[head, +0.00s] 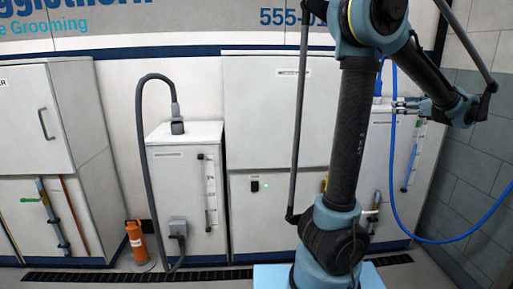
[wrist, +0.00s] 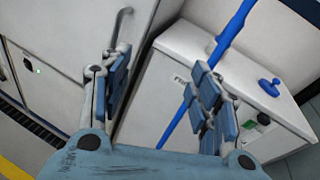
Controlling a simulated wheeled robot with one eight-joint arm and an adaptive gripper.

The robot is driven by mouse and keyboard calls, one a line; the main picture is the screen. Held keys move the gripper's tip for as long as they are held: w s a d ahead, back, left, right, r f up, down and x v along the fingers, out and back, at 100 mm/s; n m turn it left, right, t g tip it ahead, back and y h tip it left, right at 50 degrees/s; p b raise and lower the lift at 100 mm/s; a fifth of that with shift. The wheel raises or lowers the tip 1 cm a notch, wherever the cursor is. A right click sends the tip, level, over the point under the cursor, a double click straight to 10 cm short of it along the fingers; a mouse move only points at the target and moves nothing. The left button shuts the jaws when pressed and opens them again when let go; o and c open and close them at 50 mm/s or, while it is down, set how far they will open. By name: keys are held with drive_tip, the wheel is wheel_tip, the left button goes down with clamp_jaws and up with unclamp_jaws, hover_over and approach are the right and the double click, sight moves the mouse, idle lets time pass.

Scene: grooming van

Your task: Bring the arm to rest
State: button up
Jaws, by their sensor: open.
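My arm stands in the right half of the head view, raised and bent at the top, with its last links folded down to the right. My gripper (head: 402,105) points left there, in front of the right white cabinet (head: 385,150). In the wrist view my gripper (wrist: 162,80) has its two blue-padded fingers spread apart with nothing between them. A blue hose (wrist: 226,40) runs behind the right finger in the wrist view, and the blue hose (head: 393,165) also hangs close to the gripper in the head view. I cannot tell whether they touch.
A tiled wall (head: 480,170) stands at the right. A low cabinet (head: 187,190) with a grey hose (head: 140,125) stands left of the middle. An orange cylinder (head: 137,242) stands on the floor. A blue knob (wrist: 269,87) sits on the right cabinet's top.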

drive_tip(key=s+a+f+n+g, duration=0.1)
drive_tip(key=a+f+n+g, duration=0.25)
drive_tip(key=a, duration=0.65)
drive_tip(key=s+a+f+n+g+y, duration=0.15)
drive_tip(key=a+f+n, duration=0.35)
drive_tip(key=a, duration=0.6)
drive_tip(key=s+a+f+n+g+h, duration=0.1)
drive_tip(key=a+f+n+g, duration=0.3)
drive_tip(key=a, duration=0.6)
drive_tip(key=s+a+f+n+g+h, duration=0.2)
drive_tip(key=s+a+f+n+g, duration=0.1)
drive_tip(key=s+a+f+n, duration=0.6)
drive_tip(key=s+d+f+n+h, duration=0.1)
drive_tip(key=s+f+n+h, duration=0.3)
drive_tip(key=s+f+n, duration=0.4)
drive_tip(key=s+f, duration=0.1)
drive_tip(key=s, duration=0.2)
drive_tip(key=shift+s+d+n+g, duration=0.15)
drive_tip(key=shift+s+n+g, duration=0.05)
drive_tip(key=shift+n+g, duration=0.2)
